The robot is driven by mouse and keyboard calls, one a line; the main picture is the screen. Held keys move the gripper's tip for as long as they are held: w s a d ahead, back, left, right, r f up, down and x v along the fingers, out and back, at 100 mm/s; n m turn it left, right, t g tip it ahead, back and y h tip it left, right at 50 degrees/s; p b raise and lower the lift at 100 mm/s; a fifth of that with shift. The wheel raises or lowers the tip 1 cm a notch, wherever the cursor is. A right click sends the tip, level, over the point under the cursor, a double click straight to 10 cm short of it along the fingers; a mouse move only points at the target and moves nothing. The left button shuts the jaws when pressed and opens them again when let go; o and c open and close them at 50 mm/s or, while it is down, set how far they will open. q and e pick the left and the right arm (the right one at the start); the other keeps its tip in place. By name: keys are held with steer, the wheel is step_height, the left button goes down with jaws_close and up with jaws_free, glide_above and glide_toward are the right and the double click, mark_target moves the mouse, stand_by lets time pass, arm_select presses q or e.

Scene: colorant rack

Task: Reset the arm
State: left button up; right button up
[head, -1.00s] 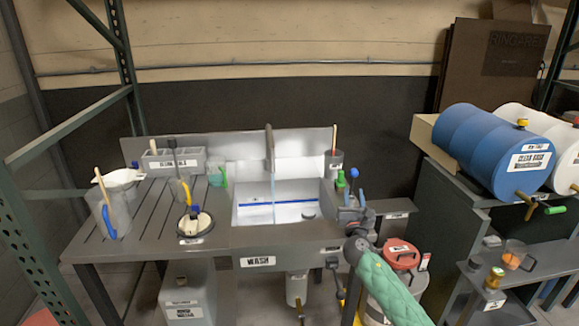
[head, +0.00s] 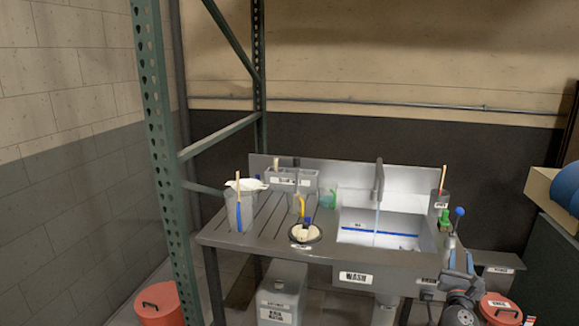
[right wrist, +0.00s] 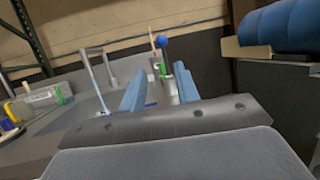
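My right gripper (head: 459,258) is at the lower right of the head view, in front of the sink's right end. In the right wrist view its two blue fingers (right wrist: 158,88) stand apart, with no object clearly held between them. A blue-ball-topped stick (right wrist: 161,44) rises beyond the fingers; the ball-topped stick also shows above the gripper in the head view (head: 459,213). Whether it touches the gripper I cannot tell. My left gripper is not in view.
The wash table (head: 225,238) holds a grey pitcher (head: 238,212), a round dish with a brush (head: 305,234) and a sink (head: 385,243) with running water. A green rack post (head: 160,150) stands left of the table.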

steer(key=s+d+f+m+g+h, duration=0.1)
steer(key=s+m+g+h, duration=0.2)
steer(key=m, duration=0.7)
steer(key=s+d+f+m+g, duration=0.2)
steer(key=m+g, duration=0.2)
steer(key=m, duration=0.6)
steer(key=s+a+f+m+g+y, duration=0.35)
steer(key=s+a+f, duration=0.4)
steer(key=a, duration=0.25)
steer(key=s+a+f+m+g+y, duration=0.3)
steer(key=s+a+f+m+y, duration=0.25)
steer(key=s+a, duration=0.35)
steer(key=s+a+f+g+y, duration=0.1)
steer(key=s+a+f, duration=0.3)
steer(key=s+a, duration=0.2)
steer(key=s+a+f+g+y, duration=0.2)
steer(key=s+a+f, duration=0.2)
steer(key=s, duration=0.7)
steer(key=s+a+f+g+y, duration=0.1)
steer(key=s+a+f+g, duration=0.1)
steer(key=s+a+f, duration=0.2)
steer(key=s+a, duration=0.3)
steer(key=s, duration=0.2)
steer(key=shift+s+a, duration=0.2)
steer(key=shift+a, duration=0.1)
